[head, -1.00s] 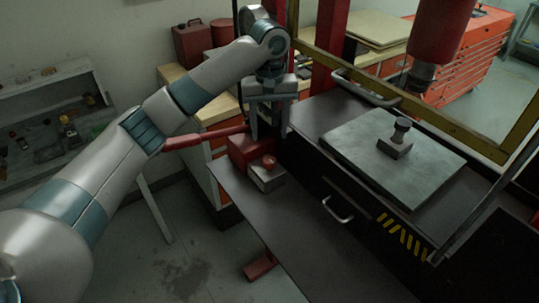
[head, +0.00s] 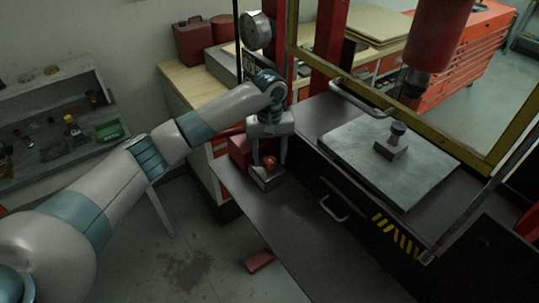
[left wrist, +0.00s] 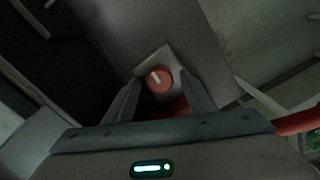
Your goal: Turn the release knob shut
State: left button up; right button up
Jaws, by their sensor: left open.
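The release knob (left wrist: 160,81) is a small red disc with a white mark, on a pale metal block (left wrist: 167,60). In the head view the knob (head: 269,161) is on the block's top, next to a red housing (head: 238,150) at the back left of the dark bench. My left gripper (head: 269,157) points down over the block. Its fingers are open, one on each side of the knob. In the left wrist view the knob shows between the fingertips (left wrist: 160,84); I cannot tell whether they touch it. My right gripper is not in view.
A grey plate (head: 390,165) with a small dark metal piece (head: 391,142) lies under the red press cylinder (head: 433,35). A yellow frame (head: 365,92) stands across the bench. A round gauge (head: 255,30) is behind my arm. The front bench surface (head: 290,235) is clear.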

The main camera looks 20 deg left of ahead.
pick_arm(q)
jog(key=c, duration=1)
jog(key=shift+c, duration=0.2)
